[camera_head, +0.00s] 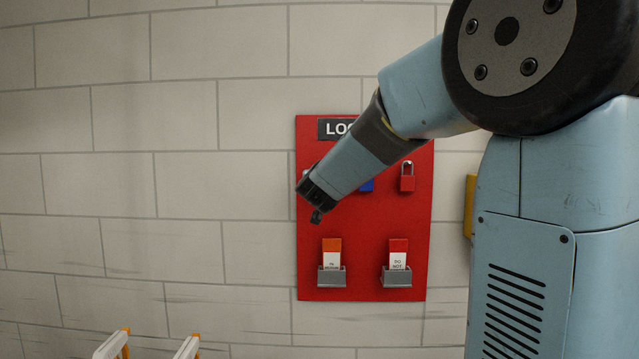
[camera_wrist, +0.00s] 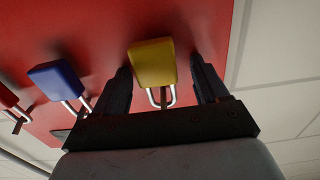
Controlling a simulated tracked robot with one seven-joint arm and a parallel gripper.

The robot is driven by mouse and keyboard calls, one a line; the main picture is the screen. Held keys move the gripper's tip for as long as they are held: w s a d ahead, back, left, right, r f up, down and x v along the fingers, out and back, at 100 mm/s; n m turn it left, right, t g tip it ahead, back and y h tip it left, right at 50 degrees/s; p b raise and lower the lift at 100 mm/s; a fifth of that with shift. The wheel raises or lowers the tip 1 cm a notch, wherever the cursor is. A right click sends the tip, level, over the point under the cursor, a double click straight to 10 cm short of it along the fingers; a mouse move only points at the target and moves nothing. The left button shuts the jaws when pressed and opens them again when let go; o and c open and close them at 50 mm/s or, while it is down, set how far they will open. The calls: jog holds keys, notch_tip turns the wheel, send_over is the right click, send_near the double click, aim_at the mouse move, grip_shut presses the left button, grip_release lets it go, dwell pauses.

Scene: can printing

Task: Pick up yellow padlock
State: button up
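The yellow padlock (camera_wrist: 154,62) shows in the wrist view between the two fingers of my gripper (camera_wrist: 163,82). Its silver shackle points toward the gripper's palm. The fingers stand apart on either side of it, and a gap shows between each finger and the padlock body. In the head view my gripper (camera_head: 316,205) is in front of the left part of the red board (camera_head: 365,215), and the yellow padlock is hidden behind my arm there.
A blue padlock (camera_wrist: 56,80) hangs beside the yellow one, with a red padlock (camera_wrist: 8,98) beyond it. Another view of the red padlock (camera_head: 407,178) is on the board's right. Two grey tag holders (camera_head: 332,277) (camera_head: 397,277) sit low on the board.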

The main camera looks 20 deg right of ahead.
jog(key=shift+d+r, duration=0.15)
jog(key=c, duration=1)
jog(key=shift+c, duration=0.2)
jog(key=shift+r, duration=0.4)
jog(key=v, duration=1.7)
jog(key=shift+s+a+r, duration=0.2)
jog(key=shift+s+r, duration=0.05)
jog(key=shift+s, duration=0.1)
